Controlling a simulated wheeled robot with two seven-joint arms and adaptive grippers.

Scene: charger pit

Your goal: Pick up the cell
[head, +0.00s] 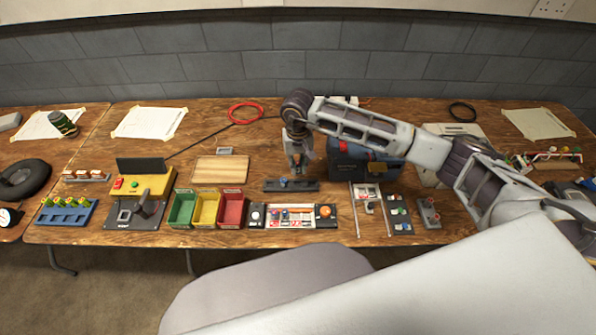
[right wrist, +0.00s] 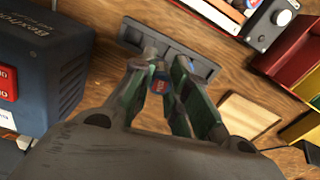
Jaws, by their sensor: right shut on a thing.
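The cell (right wrist: 158,84), a small cylinder with a blue body and a red label, is between the fingertips of my right gripper (right wrist: 160,76). In the head view my right gripper (head: 297,168) points down just above a dark slotted tray (head: 306,186). My right gripper is shut on the cell, and the fingers hide part of it. The tray also shows beyond the fingertips in the right wrist view (right wrist: 197,68). A small blue thing (head: 283,182) shows at the tray; I cannot tell whether it is the held cell. My left gripper is out of view.
A dark blue box (head: 350,168) with a red part stands close right of the gripper. Green, yellow and red bins (head: 231,212) stand at the left front. A wooden board (head: 221,170) lies left.

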